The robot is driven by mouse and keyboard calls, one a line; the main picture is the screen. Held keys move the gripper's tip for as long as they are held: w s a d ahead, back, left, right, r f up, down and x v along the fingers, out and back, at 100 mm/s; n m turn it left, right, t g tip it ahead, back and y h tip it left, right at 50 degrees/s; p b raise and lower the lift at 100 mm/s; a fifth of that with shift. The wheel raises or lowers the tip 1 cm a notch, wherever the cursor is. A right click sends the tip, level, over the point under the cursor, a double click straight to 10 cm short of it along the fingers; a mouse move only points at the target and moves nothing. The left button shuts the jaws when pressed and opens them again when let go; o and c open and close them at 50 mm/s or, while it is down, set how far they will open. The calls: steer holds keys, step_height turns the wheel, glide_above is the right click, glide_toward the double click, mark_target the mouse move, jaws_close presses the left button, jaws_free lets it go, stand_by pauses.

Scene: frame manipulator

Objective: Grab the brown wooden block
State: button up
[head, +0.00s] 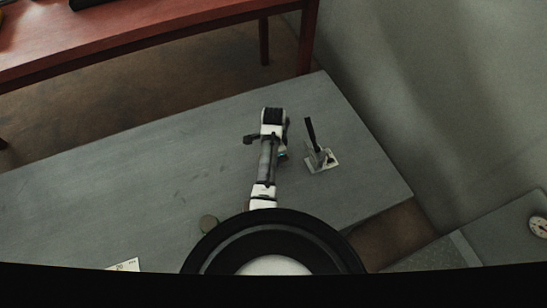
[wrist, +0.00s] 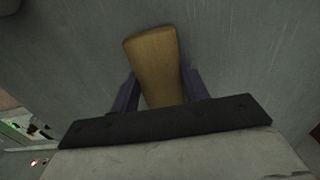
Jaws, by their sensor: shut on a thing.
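The brown wooden block (wrist: 152,52) shows in the wrist view, standing out past my fingers toward the grey surface. My gripper (wrist: 160,78) has one dark finger on each side of the block and is shut on it. The lower part of the block is hidden behind the dark bar of my gripper. I cannot tell from this view whether the block touches the surface beneath. In the head view my arm reaches out over the grey table, and I cannot make out the block there.
The grey table (head: 110,180) is mostly bare to the left of my arm. A small item with a black upright handle (head: 311,133) stands close to the right. A reddish table (head: 150,45) stands beyond.

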step_height(320, 180, up, 18)
steer(key=p, duration=0.5)
steer(key=shift+f+p, duration=0.25)
steer(key=shift+p, duration=0.15)
